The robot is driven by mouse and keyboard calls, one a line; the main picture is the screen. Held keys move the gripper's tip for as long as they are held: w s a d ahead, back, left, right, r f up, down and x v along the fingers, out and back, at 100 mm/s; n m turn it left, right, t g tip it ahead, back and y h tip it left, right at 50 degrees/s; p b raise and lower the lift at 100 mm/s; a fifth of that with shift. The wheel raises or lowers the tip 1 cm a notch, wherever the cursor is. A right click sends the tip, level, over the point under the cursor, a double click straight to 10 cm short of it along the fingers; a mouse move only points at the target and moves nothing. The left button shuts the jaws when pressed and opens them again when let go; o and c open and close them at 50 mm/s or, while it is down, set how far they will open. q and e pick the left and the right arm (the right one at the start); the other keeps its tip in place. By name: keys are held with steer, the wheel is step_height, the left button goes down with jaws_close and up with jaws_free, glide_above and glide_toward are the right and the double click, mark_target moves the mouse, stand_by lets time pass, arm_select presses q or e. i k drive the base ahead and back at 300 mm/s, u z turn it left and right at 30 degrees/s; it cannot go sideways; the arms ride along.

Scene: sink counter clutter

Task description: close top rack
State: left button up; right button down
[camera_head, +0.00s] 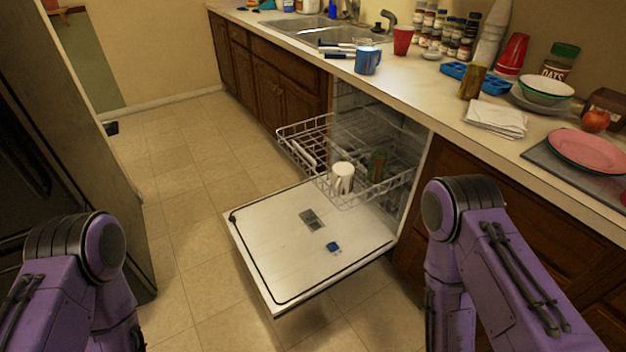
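The top rack (301,153) of the dishwasher is a white wire basket. It sticks out of the dishwasher opening toward the left, above the lowered door (285,245). A white cup (342,178) and a greenish glass (377,165) stand in the rack. My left arm shows at the lower left and my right arm at the lower right, in front of the cabinets. Both arms are apart from the rack, as far as the view shows. Neither gripper is in the frame.
The counter above holds a blue mug (368,60), a red cup (402,40), spice jars, a blue tray, napkins (496,119), bowls and a red plate (585,150). A dark fridge stands at the left. The tiled floor (185,185) between fridge and door is clear.

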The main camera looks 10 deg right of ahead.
mark_target(296, 146)
steer(key=u, duration=0.45)
steer(key=i, duration=0.95)
steer(key=u, duration=0.05)
